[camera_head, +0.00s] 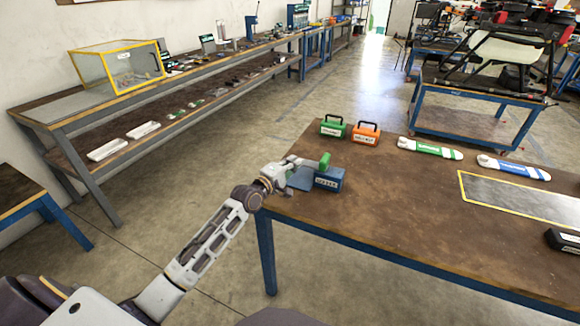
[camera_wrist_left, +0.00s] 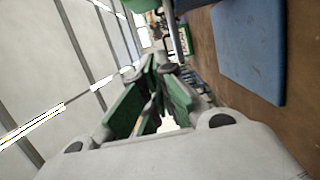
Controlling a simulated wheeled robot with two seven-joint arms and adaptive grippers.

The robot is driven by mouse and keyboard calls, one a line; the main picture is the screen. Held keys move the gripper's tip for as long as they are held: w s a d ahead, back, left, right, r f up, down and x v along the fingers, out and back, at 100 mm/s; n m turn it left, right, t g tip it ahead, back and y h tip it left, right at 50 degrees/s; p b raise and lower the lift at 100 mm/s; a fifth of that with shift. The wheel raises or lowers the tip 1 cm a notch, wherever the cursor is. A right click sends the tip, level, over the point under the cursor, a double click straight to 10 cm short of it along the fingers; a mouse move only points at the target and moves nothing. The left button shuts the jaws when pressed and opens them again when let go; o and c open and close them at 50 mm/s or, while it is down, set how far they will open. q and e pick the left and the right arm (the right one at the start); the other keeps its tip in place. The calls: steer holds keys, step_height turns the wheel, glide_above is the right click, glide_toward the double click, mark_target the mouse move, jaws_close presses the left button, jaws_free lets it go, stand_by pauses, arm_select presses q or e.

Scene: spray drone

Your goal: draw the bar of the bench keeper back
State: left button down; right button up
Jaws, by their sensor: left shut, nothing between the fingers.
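The bench keeper seems to be the blue block (camera_head: 328,181) with a white label at the near left corner of the brown table; a flat blue plate (camera_head: 301,179) stands beside it. The plate also appears in the left wrist view (camera_wrist_left: 250,45). A green grip-like part (camera_head: 325,160) shows above the block. In the left wrist view a grey bar (camera_wrist_left: 172,32) lies beyond my fingertips, near a green part at the top edge. My left gripper (camera_head: 295,162) is shut and empty, just left of the green part; contact cannot be told. Its green-padded fingers (camera_wrist_left: 158,68) converge. My right gripper is out of view.
A green case (camera_head: 333,127) and an orange case (camera_head: 366,134) stand behind the keeper. Green-white (camera_head: 430,148) and blue-white (camera_head: 514,168) items lie farther right. The table's middle is clear.

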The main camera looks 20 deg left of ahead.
mark_target(310, 166)
arm_select(q)
steer(key=shift+x, duration=1.6)
steer(key=shift+w+d, duration=0.15)
steer(key=shift+d, duration=1.9)
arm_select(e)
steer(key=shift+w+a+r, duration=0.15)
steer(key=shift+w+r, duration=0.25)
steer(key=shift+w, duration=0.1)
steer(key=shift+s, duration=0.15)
